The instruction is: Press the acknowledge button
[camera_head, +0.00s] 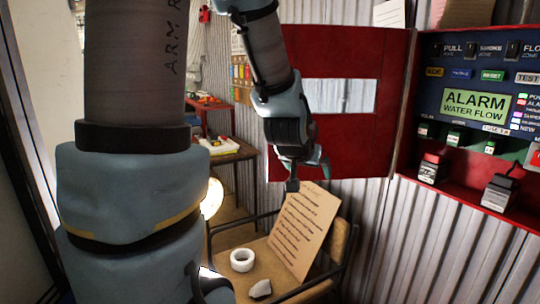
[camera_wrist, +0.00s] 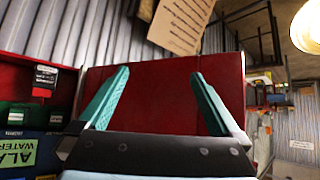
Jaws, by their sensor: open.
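The alarm panel (camera_head: 520,150) is a dark blue face in a red box at the right of the head view. Its green display (camera_head: 476,104) reads ALARM WATER FLOW. Above the display is a row of small coloured buttons, with a yellow one, a blue one (camera_head: 462,73) and a green RESET button (camera_head: 492,75). I cannot read which is the acknowledge button. My gripper (camera_head: 308,176) is open and empty, left of the panel and in front of the red door. In the wrist view my gripper (camera_wrist: 160,80) has its teal fingers wide apart, with the panel display (camera_wrist: 17,152) at lower left.
The red door (camera_head: 390,100) stands open to the left of the panel. Below it a chair (camera_head: 250,262) holds a sheet of text (camera_head: 305,228) and a white tape roll (camera_head: 242,260). Two boxy devices (camera_head: 499,192) sit on the panel's lower ledge. A lamp glows (camera_head: 211,198).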

